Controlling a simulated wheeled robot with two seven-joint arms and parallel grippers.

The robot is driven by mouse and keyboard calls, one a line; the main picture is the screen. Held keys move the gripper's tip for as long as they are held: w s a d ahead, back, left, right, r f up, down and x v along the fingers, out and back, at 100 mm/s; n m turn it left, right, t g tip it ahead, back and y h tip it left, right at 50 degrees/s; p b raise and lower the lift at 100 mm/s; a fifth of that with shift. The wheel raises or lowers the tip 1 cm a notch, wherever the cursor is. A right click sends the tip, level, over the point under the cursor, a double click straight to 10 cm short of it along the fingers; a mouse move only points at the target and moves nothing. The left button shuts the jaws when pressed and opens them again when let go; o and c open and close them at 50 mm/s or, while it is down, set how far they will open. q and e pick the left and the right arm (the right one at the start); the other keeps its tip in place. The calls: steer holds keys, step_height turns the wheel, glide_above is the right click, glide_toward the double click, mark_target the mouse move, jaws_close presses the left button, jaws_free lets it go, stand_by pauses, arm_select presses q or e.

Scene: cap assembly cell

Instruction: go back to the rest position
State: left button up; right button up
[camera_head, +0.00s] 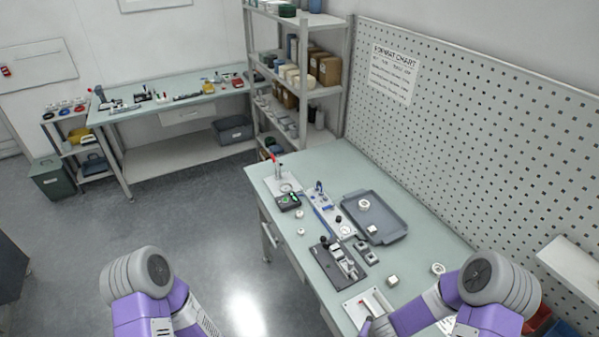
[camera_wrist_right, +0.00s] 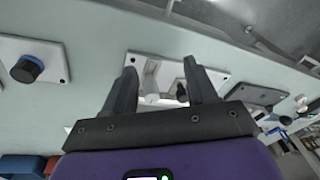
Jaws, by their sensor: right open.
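My right gripper (camera_wrist_right: 160,85) is open in the right wrist view, with two dark fingers apart and nothing seen held between them. Past the fingers is a white plate (camera_wrist_right: 200,72) with a pale fitting and a small black part; I cannot tell the gap to it. In the head view my right arm (camera_head: 420,313) reaches over the near end of the workbench (camera_head: 330,160), and its gripper is mostly cut off by the lower edge. My left arm (camera_head: 140,290) shows at lower left, off the bench; its gripper is out of view.
The bench holds a grey tray (camera_head: 399,237) with a white ring (camera_head: 364,204), a dark fixture (camera_head: 325,262), a white block (camera_head: 392,281) and a white plate with a red part (camera_head: 362,305). A pegboard (camera_head: 470,120) stands along the right. The floor left of the bench is clear.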

steer(key=s+a+f+n+g+y, duration=0.2)
steer(key=s+a+n+y, duration=0.2)
steer(key=s+a, duration=0.6)
arm_select(q)
step_height(320, 180, down, 17)
steer(key=b, duration=1.6)
steer(key=shift+r+b, duration=0.2)
steer(key=shift+b, duration=0.15)
arm_select(e)
step_height(320, 180, down, 16)
steer(key=a, duration=0.1)
steer(key=shift+w+f, duration=0.15)
steer(key=shift+f, duration=0.05)
arm_select(q)
steer(key=shift+s, duration=0.1)
steer(key=shift+c, duration=0.3)
arm_select(e)
steer(key=shift+c, duration=0.3)
